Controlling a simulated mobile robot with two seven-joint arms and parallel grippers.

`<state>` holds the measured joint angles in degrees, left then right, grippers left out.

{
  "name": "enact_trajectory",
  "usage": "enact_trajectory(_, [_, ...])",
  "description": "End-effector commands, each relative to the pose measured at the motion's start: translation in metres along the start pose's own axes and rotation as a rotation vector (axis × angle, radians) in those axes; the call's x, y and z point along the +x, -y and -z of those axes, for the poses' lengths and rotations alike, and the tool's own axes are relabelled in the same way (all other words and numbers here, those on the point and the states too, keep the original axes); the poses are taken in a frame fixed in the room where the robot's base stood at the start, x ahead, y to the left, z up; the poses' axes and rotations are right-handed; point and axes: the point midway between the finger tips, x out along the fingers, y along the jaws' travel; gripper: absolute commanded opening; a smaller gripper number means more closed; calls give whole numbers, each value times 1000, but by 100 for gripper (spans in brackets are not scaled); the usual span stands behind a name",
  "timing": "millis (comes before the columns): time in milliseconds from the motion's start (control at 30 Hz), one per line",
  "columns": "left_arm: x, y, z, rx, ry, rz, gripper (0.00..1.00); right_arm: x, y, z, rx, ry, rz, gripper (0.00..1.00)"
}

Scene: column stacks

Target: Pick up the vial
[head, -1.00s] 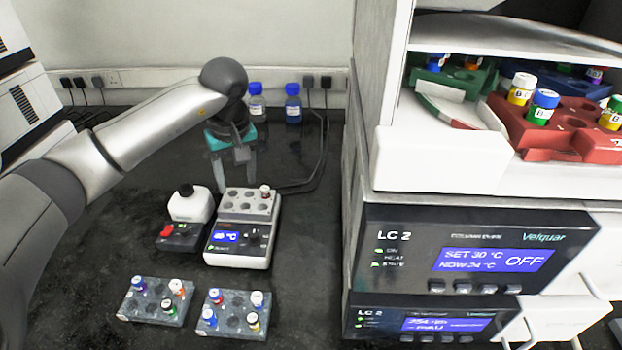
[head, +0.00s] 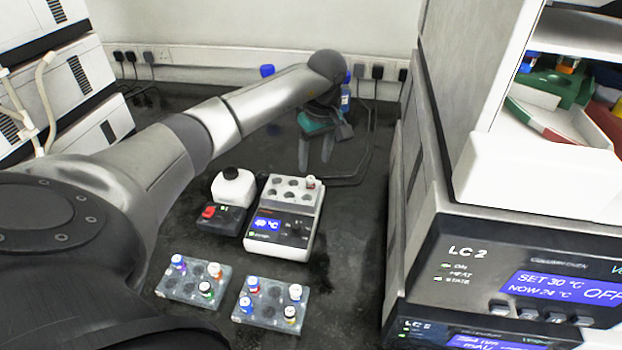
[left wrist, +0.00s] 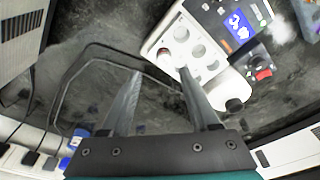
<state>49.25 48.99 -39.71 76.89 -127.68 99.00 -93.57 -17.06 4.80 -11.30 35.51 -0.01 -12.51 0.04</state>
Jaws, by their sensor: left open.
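A small vial (head: 310,182) with a pale, reddish-edged cap stands in the back right hole of the white heater block (head: 276,227). In the left wrist view the vial (left wrist: 163,54) shows from above in a corner hole of the block. My left gripper (head: 315,163) is open and empty, above and behind the vial's corner of the block. In the left wrist view its fingertips (left wrist: 161,73) spread to either side of the vial's line of sight, apart from it. My right gripper is out of view.
Two grey racks (head: 193,292) (head: 262,316) with capped vials sit in front. The LC 2 unit (head: 520,265) bounds the right. Cables and a blue-capped bottle are behind.

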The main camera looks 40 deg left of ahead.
Motion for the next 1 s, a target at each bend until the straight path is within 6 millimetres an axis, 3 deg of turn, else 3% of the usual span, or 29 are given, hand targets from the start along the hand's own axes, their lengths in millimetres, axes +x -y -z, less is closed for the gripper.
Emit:
enact_trajectory(167, [11, 2, -1, 1, 1, 2, 62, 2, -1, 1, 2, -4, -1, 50])
enact_trajectory(500, [54, 8, -4, 0, 2, 1, 62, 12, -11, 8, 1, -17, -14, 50])
enact_trajectory(800, [57, 8, -3, 1, 0, 0, 62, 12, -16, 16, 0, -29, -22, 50])
enact_trajectory(1000, [57, 8, -3, 1, 0, 0, 39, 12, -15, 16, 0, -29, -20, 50])
